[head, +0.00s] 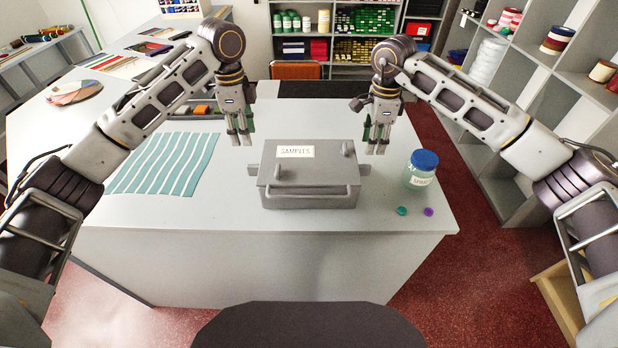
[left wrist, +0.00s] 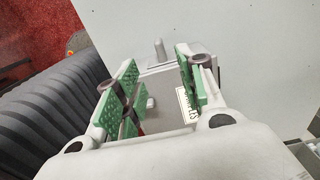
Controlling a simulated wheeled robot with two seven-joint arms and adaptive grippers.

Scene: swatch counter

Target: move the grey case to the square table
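The grey case (head: 310,187) stands shut on the white counter (head: 230,225), with a "SAMPLES" label on its lid, a bar along the front and a tab at each end. My left gripper (head: 240,138) is open and empty, above the counter behind the case's left end. In the left wrist view, the case (left wrist: 158,88) shows between and beyond its green finger pads (left wrist: 158,85). My right gripper (head: 377,145) looks open and empty, behind the case's right end. Neither touches the case as far as I can see. I cannot make out a square table for certain.
A blue-lidded jar (head: 421,170) stands right of the case, with a teal button (head: 402,211) and a purple button (head: 428,212) before it. Striped teal cloth (head: 165,163) lies left. Shelves (head: 555,90) stand at right, red floor between. A side table (head: 35,60) is far left.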

